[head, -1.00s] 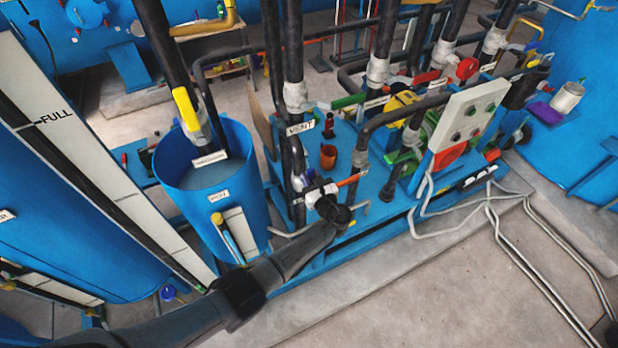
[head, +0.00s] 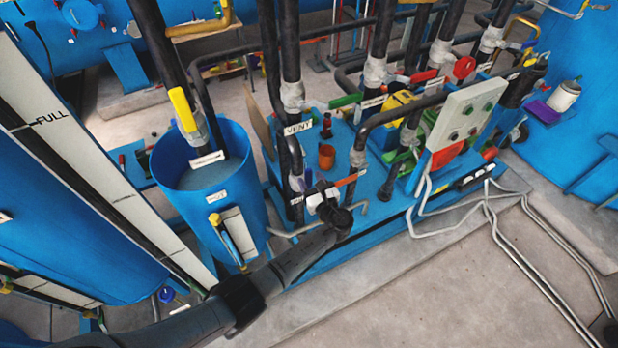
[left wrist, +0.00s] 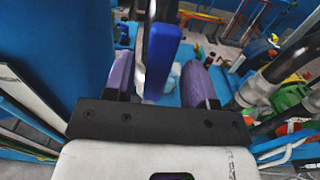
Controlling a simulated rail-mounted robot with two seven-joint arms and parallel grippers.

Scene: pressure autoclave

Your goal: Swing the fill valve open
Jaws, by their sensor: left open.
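My left gripper (head: 304,184) is at the near side of the blue pipe skid, beside a dark vertical pipe. In the left wrist view its two purple fingers (left wrist: 160,82) are apart. A blue lever-like handle (left wrist: 163,50) stands between them, with no clear contact on either side. In the head view that handle is small and partly hidden by the gripper. I cannot read a fill label on it. An orange lever (head: 350,178) shows just right of the gripper. My right gripper is not in view.
A blue open tank (head: 240,170) with a yellow-handled valve (head: 184,108) above it stands left of the gripper. Dark pipes, a VENT label (head: 298,128) and a grey control box (head: 467,115) crowd the skid.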

